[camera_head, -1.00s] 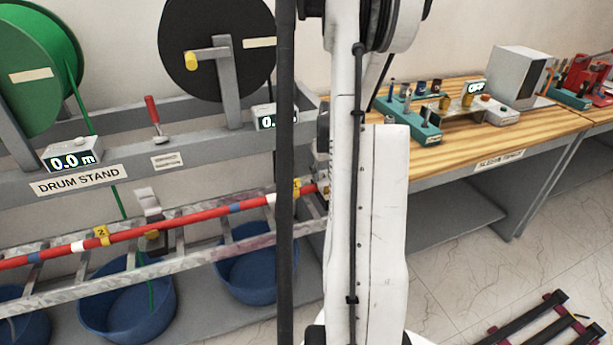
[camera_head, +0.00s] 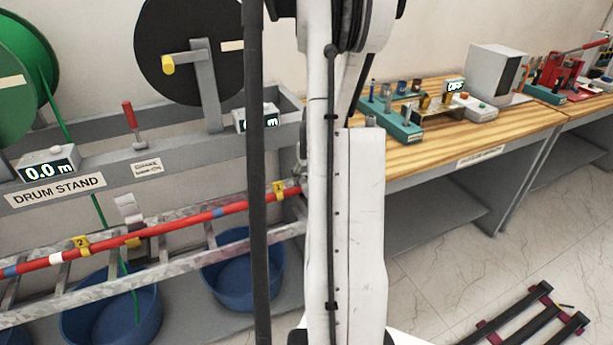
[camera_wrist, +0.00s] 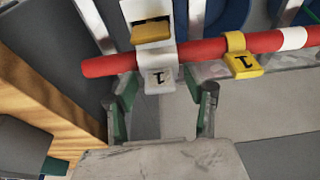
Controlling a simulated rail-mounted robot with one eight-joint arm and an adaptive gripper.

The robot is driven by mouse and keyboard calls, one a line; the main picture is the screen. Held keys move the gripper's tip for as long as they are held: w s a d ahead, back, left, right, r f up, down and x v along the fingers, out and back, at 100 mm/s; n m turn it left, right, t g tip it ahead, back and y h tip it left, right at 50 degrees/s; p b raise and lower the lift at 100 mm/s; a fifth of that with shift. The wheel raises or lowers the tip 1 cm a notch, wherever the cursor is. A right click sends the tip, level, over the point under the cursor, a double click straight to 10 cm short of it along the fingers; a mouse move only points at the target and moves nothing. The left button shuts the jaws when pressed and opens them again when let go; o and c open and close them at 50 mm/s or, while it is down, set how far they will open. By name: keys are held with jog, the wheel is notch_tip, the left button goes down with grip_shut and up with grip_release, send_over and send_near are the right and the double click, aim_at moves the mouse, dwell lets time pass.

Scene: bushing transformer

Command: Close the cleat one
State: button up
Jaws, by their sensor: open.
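Cleat one (camera_wrist: 158,78) is a pale grey clamp with a "1" label on its near flap and a yellow insert on its far part. In the wrist view, its grey body crosses the red cable (camera_wrist: 105,64) near the cable's left end. I cannot tell how far its lid is shut. My gripper (camera_wrist: 160,95) is open, its two dark-and-green fingers apart on either side of the near flap; contact cannot be told. In the head view my arm hides most of the gripper and cleat one; the red cable (camera_head: 180,224) shows along the ladder.
A yellow "1" tag (camera_wrist: 242,62) sits on the cable right of the cleat. The metal ladder (camera_head: 165,265) runs above blue tubs (camera_head: 240,280). Another cleat (camera_head: 130,210) stands with its lid raised. A wooden bench (camera_head: 430,150) with tools is at right.

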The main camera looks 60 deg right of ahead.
jog(key=v, duration=1.2)
jog(key=shift+w, duration=0.1)
dwell(0.4)
jog(key=w+a+r+n+t, duration=0.1)
jog(key=w+a+r+n, duration=0.3)
jog(key=a, duration=0.7)
jog(key=w+a+r+t, duration=0.1)
jog(key=w+a+r, duration=0.2)
jog(key=w+a, duration=0.6)
jog(key=w+a+r+n+t, duration=0.1)
jog(key=w+a+r+n, duration=0.15)
jog(key=a, duration=1.05)
jog(key=s+a, duration=0.3)
jog(key=a, duration=0.4)
jog(key=s+a+n+t+y, duration=0.1)
jog(key=s+a, duration=0.3)
jog(key=a, duration=0.2)
jog(key=s+a+f+y, duration=0.1)
jog(key=s+a, duration=0.2)
jog(key=a, duration=0.4)
jog(key=shift+s+a+t, duration=0.35)
jog(key=shift+s+t, duration=0.05)
jog(key=shift+f+n, duration=0.15)
jog(key=shift+n, duration=0.1)
